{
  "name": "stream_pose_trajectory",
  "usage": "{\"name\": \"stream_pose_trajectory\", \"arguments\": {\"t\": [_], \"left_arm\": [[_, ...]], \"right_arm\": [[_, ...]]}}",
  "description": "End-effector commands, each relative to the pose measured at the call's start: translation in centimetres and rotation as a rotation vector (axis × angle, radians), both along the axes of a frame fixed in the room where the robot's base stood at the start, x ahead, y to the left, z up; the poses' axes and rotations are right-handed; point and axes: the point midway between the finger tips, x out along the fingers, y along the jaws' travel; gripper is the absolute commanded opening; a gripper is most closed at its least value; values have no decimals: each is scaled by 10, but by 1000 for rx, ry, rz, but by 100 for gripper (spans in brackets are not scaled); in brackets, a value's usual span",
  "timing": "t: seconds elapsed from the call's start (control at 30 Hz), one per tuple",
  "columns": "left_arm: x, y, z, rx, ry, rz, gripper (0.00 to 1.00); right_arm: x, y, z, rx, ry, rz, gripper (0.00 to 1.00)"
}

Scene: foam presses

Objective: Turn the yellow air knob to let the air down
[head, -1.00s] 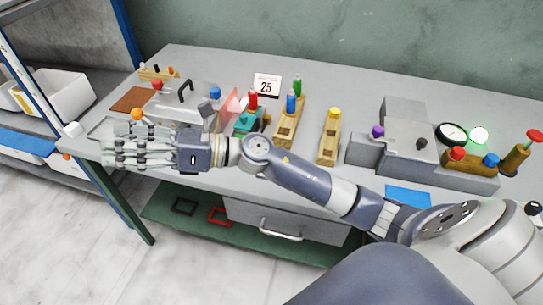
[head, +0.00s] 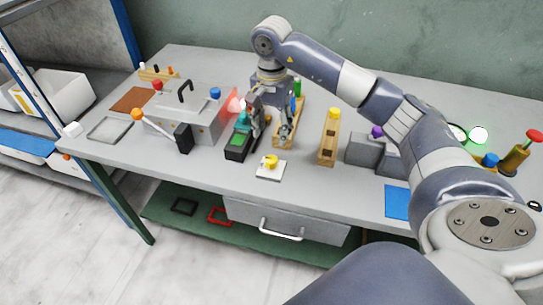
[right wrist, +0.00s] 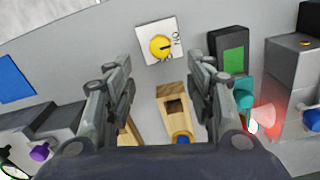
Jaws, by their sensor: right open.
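The yellow air knob (head: 270,161) sits on a small white plate (head: 268,174) at the table's front middle. In the right wrist view the knob (right wrist: 160,46) shows whole, with dark marks beside it on the plate. My right gripper (head: 265,138) points down over the table, just behind the plate in the head view. Its two fingers are spread apart with nothing between them. In the right wrist view the gripper (right wrist: 161,68) has the knob beyond its fingertips, centred between them and apart from both. My left gripper is not in view.
A black box with a green screen (head: 238,148) stands left of the plate. A wooden stand with a yellow knob (head: 329,140) is to its right. Another wooden stand (right wrist: 173,98) lies under the gripper. A grey press (head: 190,118) stands at left. The table front by the plate is clear.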

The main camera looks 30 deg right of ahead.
Motion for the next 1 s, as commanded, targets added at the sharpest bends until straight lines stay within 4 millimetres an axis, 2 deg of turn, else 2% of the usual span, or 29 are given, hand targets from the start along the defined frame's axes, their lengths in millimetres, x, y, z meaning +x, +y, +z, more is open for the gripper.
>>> {"name": "stream_pose_trajectory", "arguments": {"t": [0.17,0.4,0.6,0.77,1.0], "left_arm": [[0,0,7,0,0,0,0],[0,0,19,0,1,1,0],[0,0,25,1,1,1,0],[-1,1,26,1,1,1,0],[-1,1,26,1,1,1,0]], "right_arm": [[-2,0,-24,0,8,-1,50],[-2,1,-70,4,8,-1,50],[-1,1,-96,3,4,-1,50],[-1,1,-105,3,2,0,50],[-1,1,-106,4,1,0,50]]}}
